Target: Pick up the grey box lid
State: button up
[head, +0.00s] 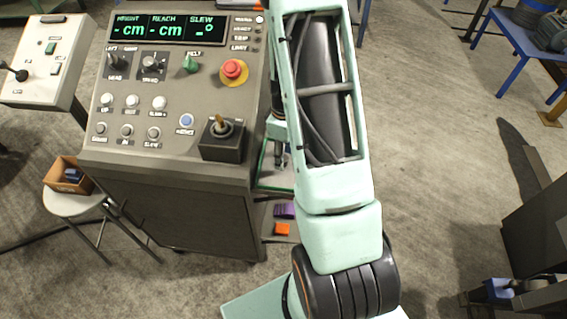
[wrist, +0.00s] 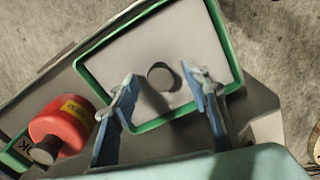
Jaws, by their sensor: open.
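The grey box lid (wrist: 195,35) is a flat light-grey panel with a dark round knob (wrist: 161,76). It lies within a green rim (wrist: 90,62) in the wrist view. My gripper (wrist: 159,74) is open, its two blue fingers on either side of the knob and apart from it. The exact height of the fingertips over the lid cannot be told. In the head view my gripper (head: 281,160) points down beside the console, and my arm hides most of the lid there.
A red container with a yellow label (wrist: 68,120) stands left of the green rim. The control console (head: 165,200) is close left of my gripper. Purple (head: 284,210) and orange (head: 282,229) items lie lower down. A stool (head: 73,203) holds an open box (head: 60,181). Floor at right is mostly free.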

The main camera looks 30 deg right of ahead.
grip_shut()
dwell(0.4)
jog(key=shift+w+r, duration=0.1)
jog(key=shift+r, duration=0.4)
notch_tip(320, 180, up, 2)
jog(key=shift+r, duration=0.1)
jog(key=s+a+r+b, duration=0.2)
jog(key=s+a+r, duration=0.7)
jog(key=s, duration=0.2)
jog(key=shift+r, duration=0.35)
